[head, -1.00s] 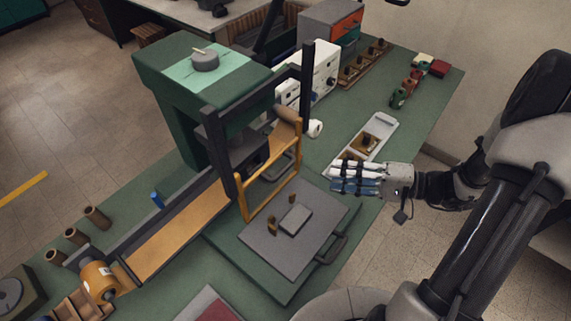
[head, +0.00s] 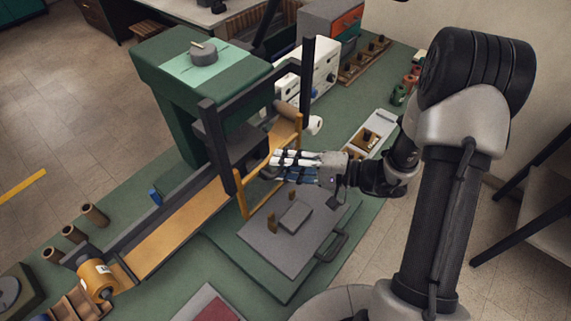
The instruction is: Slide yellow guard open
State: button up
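The yellow guard (head: 258,206) is a thin yellow frame standing at the front opening of the green machine (head: 180,110), between dark upright posts. Its left post and lower bar show. A curved yellow piece (head: 284,130) is at its upper right. My gripper (head: 274,166) comes in from the right, fingers pointing left, at the right side of the guard. The fingers overlap part of the frame in the picture, and I cannot tell whether they touch it. The fingers lie close together, and their opening is unclear from this angle.
A grey plate (head: 290,228) with a small block and pegs lies in front of the guard. A yellow-brown chute (head: 180,225) runs to the lower left. A light tray (head: 372,135) lies behind my gripper. A white box (head: 322,70) stands behind the machine.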

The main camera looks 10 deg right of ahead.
jog(key=shift+c, duration=0.5)
jog(key=c, duration=0.5)
jog(key=shift+f, duration=0.1)
grip_shut()
jog(key=shift+s, duration=0.1)
